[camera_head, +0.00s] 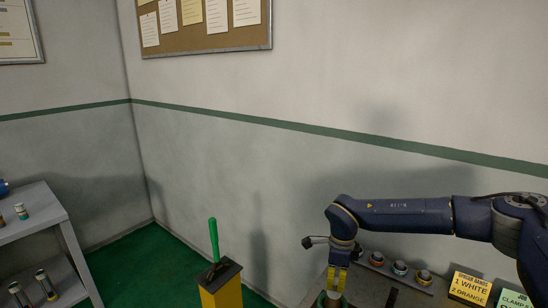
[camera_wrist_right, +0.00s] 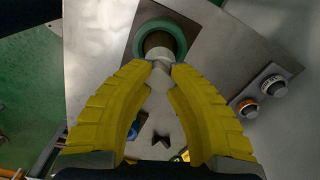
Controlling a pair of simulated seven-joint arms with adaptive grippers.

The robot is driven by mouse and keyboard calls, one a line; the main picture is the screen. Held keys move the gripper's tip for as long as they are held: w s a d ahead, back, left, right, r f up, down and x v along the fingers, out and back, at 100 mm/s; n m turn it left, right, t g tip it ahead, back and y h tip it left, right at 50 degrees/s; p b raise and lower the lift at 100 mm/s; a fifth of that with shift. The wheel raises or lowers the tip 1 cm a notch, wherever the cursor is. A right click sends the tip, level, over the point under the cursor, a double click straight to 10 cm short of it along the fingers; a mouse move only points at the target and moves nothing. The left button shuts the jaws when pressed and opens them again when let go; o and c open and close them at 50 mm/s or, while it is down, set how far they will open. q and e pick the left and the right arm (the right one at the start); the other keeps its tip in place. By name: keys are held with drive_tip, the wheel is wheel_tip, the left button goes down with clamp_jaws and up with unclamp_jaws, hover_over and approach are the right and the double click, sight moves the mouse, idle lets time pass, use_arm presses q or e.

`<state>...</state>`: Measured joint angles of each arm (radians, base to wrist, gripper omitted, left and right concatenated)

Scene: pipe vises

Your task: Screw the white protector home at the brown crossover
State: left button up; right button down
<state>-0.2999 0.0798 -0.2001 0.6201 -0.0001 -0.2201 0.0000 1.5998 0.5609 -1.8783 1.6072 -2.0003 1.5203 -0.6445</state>
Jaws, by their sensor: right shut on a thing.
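My right gripper (camera_head: 337,280) reaches down at the lower right of the head view, its yellow fingers at a round green-rimmed fitting (camera_head: 322,299) cut off by the bottom edge. In the right wrist view the fingertips of this gripper (camera_wrist_right: 160,68) are nearly together, shut on a small pale piece, which looks like the white protector (camera_wrist_right: 158,77). Just beyond the tips, the brown crossover (camera_wrist_right: 158,42) shows as a brown round end inside a green ring (camera_wrist_right: 179,34). I cannot tell whether the protector touches the crossover, or its thread. My left gripper is not in view.
A rack with several ringed round parts (camera_head: 400,268) stands right of the gripper, near a yellow sign (camera_head: 470,287) reading "1 WHITE 2 ORANGE". A yellow post (camera_head: 222,292) with a green lever (camera_head: 213,240) stands to the left. Grey shelves (camera_head: 35,212) hold short pipe pieces.

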drive_tip(key=m, duration=0.8)
drive_tip(key=c, duration=2)
unclamp_jaws()
clamp_jaws()
drive_tip(key=shift+m, duration=0.4)
drive_tip(key=m, duration=0.7)
drive_tip(key=shift+m, duration=0.3)
